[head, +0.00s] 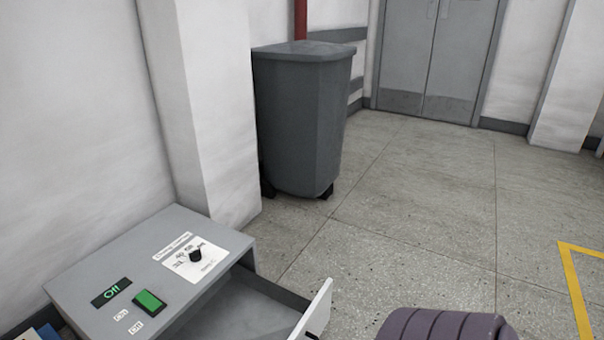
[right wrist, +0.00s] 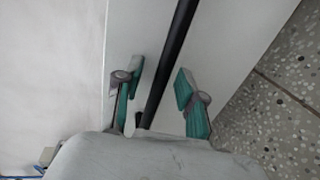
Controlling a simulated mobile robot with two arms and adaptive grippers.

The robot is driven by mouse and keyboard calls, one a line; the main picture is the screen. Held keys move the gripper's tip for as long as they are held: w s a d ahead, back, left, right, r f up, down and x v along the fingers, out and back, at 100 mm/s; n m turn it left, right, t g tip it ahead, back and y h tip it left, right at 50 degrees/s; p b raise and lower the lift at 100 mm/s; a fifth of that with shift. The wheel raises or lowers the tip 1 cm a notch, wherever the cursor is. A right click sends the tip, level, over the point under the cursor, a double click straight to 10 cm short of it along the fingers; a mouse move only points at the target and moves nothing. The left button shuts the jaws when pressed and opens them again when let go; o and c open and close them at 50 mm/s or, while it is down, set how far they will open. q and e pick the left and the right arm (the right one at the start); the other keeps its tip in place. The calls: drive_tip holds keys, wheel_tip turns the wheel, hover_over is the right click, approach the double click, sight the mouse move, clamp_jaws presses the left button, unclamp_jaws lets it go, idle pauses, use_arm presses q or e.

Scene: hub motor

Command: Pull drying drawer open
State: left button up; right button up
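The drying unit (head: 135,255) is a grey box at the lower left of the head view. It has a dial, a green switch and a display reading "Off". Its drawer (head: 235,306) is pulled out to the right, with a white front panel (head: 316,312) partly cut off by the frame. In the right wrist view, a long black handle bar (right wrist: 174,55) runs along a pale panel. My right gripper (right wrist: 158,88) has its two green fingers on either side of the bar, with gaps between them and it. My left gripper is out of view.
A grey wheeled bin (head: 302,120) stands beyond the unit, beside a white wall column (head: 205,110). Grey double doors (head: 432,55) are at the back. The speckled floor (head: 420,200) is clear, with yellow marking (head: 574,290) at the right.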

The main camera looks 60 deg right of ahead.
drive_tip(key=a+v, duration=0.1)
drive_tip(key=v, duration=1.1)
drive_tip(key=shift+d, duration=0.4)
